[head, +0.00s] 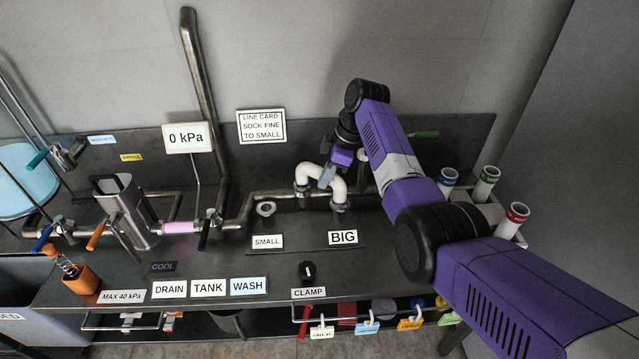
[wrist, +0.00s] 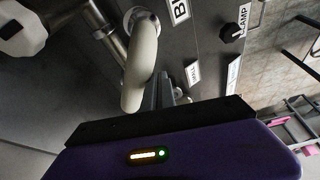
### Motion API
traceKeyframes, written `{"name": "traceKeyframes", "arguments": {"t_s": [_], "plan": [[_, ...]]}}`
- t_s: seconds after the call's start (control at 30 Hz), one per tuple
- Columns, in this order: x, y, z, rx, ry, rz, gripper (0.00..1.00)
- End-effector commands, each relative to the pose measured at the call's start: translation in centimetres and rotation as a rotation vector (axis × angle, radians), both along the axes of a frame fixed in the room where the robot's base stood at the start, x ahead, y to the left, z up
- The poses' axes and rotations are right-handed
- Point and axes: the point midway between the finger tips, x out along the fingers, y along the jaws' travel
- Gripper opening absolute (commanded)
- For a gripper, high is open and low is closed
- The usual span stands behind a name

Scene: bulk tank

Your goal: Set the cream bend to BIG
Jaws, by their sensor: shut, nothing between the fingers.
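The cream bend (head: 311,171) is a U-shaped pipe at the back of the bench. Its left end meets the steel pipe, and its right end sits over the port behind the BIG label (head: 342,237). The port (head: 265,208) behind the SMALL label (head: 267,242) is uncovered. My gripper (head: 327,177) is shut and empty, close to the bend's upper side; I cannot tell whether it touches. In the wrist view the bend (wrist: 140,65) lies just beyond the fingers (wrist: 160,90), which show only partly.
A black CLAMP knob (head: 307,270) is at the bench front. A sign (head: 262,126) on the back panel reads LINE CARD SOCK FINE TO SMALL. The gauge (head: 187,137) reads 0 kPa. Colour-banded tubes (head: 486,184) stand at right. Coloured tags hang under the front edge.

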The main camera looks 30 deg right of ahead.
Motion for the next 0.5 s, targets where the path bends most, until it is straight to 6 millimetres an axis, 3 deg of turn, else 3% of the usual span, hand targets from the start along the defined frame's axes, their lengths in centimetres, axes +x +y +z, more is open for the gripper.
{"name": "traceKeyframes", "arguments": {"t_s": [0.5], "plan": [[0.33, -1.16, 0.05, -0.002, -0.001, -0.003, 0.00]]}}
